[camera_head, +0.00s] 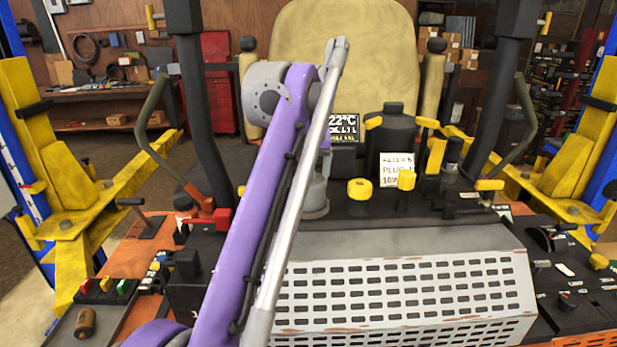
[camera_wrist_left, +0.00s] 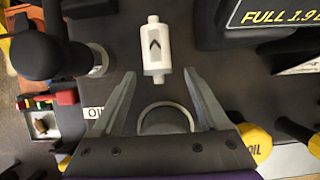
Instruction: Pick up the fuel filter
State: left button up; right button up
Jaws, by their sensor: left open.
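The fuel filter (camera_wrist_left: 155,50) shows in the left wrist view as a white cylinder with a dark arrow on its side and a narrow stub at each end. It lies on or just above a dark surface. My left gripper (camera_wrist_left: 158,74) is open, with its grey fingertips on either side of the filter's lower end in the picture. I cannot tell the height gap, and no contact shows. In the head view my purple arm stretches across the middle, and the filter and left fingertips cannot be made out. My right gripper is not in view.
A dark display box (camera_wrist_left: 270,20) stands right of the filter, and a black knobbed post (camera_wrist_left: 85,60) stands left. A pale ring (camera_wrist_left: 166,118) lies below it. A yellow cap (camera_head: 360,189) and a perforated grey cover (camera_head: 400,290) are in the head view.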

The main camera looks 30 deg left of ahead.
pick_arm(q)
jog(key=shift+a, duration=0.15)
jog(key=shift+c, duration=1.2)
grip_shut()
